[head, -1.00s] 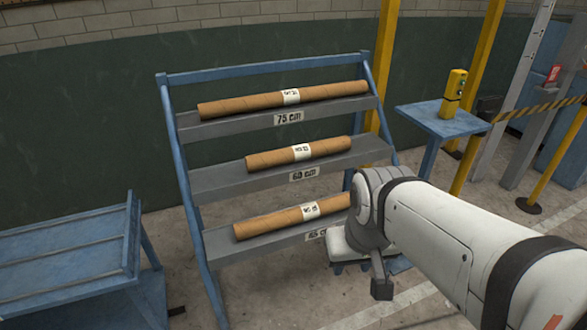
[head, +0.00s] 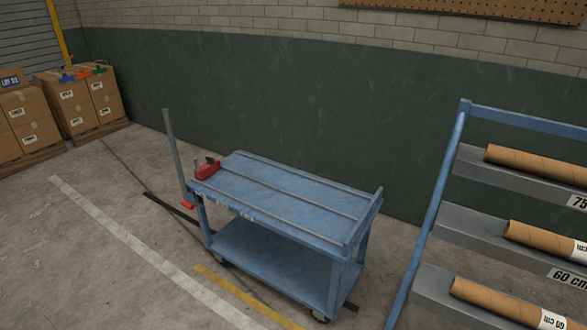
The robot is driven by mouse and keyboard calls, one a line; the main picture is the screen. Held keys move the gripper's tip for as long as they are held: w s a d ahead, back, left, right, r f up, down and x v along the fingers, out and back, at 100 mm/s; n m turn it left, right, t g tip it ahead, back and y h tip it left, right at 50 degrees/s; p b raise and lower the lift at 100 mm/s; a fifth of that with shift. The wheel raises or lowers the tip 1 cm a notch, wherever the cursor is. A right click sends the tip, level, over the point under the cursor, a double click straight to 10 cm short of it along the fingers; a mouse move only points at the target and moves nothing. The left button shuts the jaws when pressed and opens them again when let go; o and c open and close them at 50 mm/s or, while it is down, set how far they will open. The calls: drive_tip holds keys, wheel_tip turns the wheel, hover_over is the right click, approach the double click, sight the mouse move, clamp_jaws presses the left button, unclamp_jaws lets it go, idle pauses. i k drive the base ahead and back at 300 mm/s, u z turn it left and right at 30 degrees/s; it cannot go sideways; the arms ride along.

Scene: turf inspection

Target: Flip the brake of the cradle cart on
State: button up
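The blue cradle cart (head: 285,198) stands in the middle of the head view, with a ridged top deck, a lower shelf and casters. A grey upright post (head: 173,150) rises at its left end. A red fitting (head: 207,170) sits at the left end of the deck. A small red piece (head: 187,206) shows lower down near the foot of the post. I cannot tell which red part is the brake or how it is set. My gripper is out of view.
A blue rack (head: 437,195) with grey shelves and brown tubes (head: 535,165) stands to the right of the cart. Cardboard boxes (head: 75,105) are stacked at the far left. A green wall (head: 300,105) runs behind. The floor (head: 90,260) at the front left is clear.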

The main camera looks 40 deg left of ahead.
sight(186, 204)
drive_tip(key=u, duration=2.55)
drive_tip(key=i, duration=3.15)
drive_tip(key=z, duration=0.35)
